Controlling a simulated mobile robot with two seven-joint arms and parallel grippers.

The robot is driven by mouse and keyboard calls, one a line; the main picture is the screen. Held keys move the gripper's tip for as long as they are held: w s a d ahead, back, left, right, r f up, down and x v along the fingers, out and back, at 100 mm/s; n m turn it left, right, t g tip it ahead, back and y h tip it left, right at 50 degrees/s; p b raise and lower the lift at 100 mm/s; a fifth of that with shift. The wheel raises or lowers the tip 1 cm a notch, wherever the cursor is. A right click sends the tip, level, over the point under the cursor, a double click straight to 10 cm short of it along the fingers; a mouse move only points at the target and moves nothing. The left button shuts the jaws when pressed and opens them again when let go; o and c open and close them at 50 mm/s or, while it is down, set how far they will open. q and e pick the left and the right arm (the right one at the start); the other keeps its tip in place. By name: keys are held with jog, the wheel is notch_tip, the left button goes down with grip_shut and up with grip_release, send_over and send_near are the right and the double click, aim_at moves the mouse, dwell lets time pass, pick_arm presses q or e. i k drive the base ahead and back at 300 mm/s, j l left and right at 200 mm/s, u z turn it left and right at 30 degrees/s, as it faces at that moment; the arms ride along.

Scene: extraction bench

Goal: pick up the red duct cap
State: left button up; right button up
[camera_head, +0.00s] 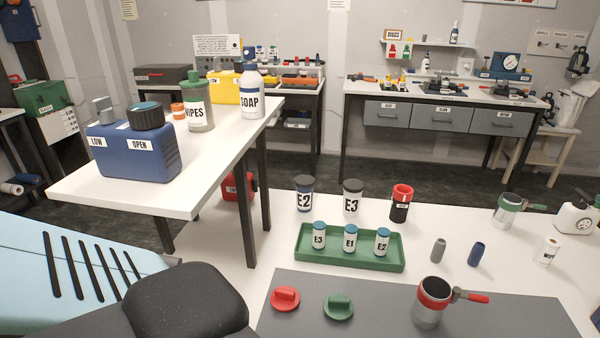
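The red duct cap (285,299), a round disc with a raised grip on top, lies on the left part of the grey mat (384,322). A similar green cap (339,307) lies just to its right. Neither cap is being touched. Neither of my grippers shows in this view. Parts that look like my own body fill the lower left corner, left of the red cap.
A metal duct piece (430,316) with a red band and handle stands on the mat's right. Behind the caps, a green tray (310,260) holds several small jars. A raised white table (90,188) is at left.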

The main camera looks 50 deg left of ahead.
aim_at(284, 298)
jog(key=u, duration=1.55)
